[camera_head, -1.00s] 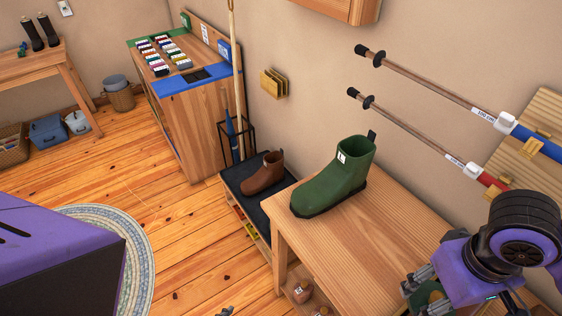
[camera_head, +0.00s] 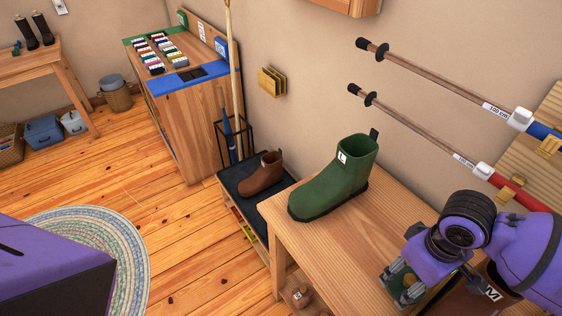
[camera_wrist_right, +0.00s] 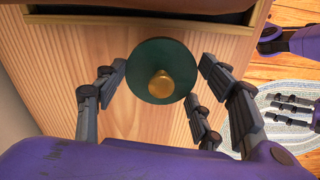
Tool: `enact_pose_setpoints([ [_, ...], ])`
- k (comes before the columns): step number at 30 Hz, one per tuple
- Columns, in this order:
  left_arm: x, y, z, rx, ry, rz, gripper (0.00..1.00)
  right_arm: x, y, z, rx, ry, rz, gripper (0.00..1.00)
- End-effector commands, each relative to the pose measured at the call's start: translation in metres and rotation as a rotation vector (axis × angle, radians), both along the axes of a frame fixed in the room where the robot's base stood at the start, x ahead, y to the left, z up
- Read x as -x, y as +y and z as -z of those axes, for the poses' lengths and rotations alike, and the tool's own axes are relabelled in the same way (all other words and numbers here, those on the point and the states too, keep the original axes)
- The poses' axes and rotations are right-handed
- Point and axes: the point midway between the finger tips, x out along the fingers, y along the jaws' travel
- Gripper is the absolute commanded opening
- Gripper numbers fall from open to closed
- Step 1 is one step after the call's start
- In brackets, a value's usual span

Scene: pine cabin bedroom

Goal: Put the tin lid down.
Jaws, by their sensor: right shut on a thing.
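The tin lid is a dark green disc with a brass knob. In the right wrist view the lid (camera_wrist_right: 150,58) sits between the fingers of my right gripper (camera_wrist_right: 160,88), which is shut on it. In the head view my right gripper (camera_head: 403,285) is low over the wooden bench (camera_head: 312,245), its fingers hiding most of the lid. I cannot tell whether the lid touches the wood. My left gripper (camera_wrist_right: 288,112) shows at the right of the wrist view, fingers apart and empty, over the rug.
A green boot (camera_head: 335,185) stands on the bench left of my right gripper. A brown boot marked M (camera_head: 490,292) is partly hidden by my right arm. A smaller brown boot (camera_head: 262,175) stands on a low dark rack. Bare bench top lies between the green boot and my gripper.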

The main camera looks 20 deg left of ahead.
Motion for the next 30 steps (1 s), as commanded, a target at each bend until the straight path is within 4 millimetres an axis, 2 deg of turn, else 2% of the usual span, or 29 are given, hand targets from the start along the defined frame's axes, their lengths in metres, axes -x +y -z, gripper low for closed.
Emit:
enact_pose_setpoints([
  [5, -0.001, 0.0, 0.003, -0.002, 0.0, 0.004, 0.4, -0.01, 0.002, 0.013, 0.0, 0.0, 0.001, 0.45],
  [10, 0.002, 0.0, 0.006, -0.002, 0.004, 0.004, 0.4, -0.008, 0.001, 0.039, 0.001, 0.0, 0.0, 0.45],
  [22, -0.001, -0.001, 0.004, -0.002, -0.002, 0.005, 0.4, -0.009, 0.001, 0.043, 0.0, -0.003, 0.0, 0.45],
  [23, -0.001, -0.001, 0.004, -0.002, -0.001, 0.005, 0.4, -0.009, 0.001, 0.042, 0.001, -0.004, 0.0, 0.67],
  [24, -0.001, -0.001, 0.004, -0.001, -0.001, 0.006, 0.4, -0.009, 0.001, 0.042, 0.001, -0.004, 0.0, 0.72],
  [27, 0.0, -0.001, 0.004, 0.0, 0.0, 0.006, 0.4, -0.009, 0.001, 0.042, 0.001, -0.004, 0.0, 0.82],
  [30, 0.0, -0.002, 0.004, 0.0, 0.001, 0.006, 0.4, -0.009, 0.001, 0.042, 0.001, -0.004, 0.0, 0.82],
])
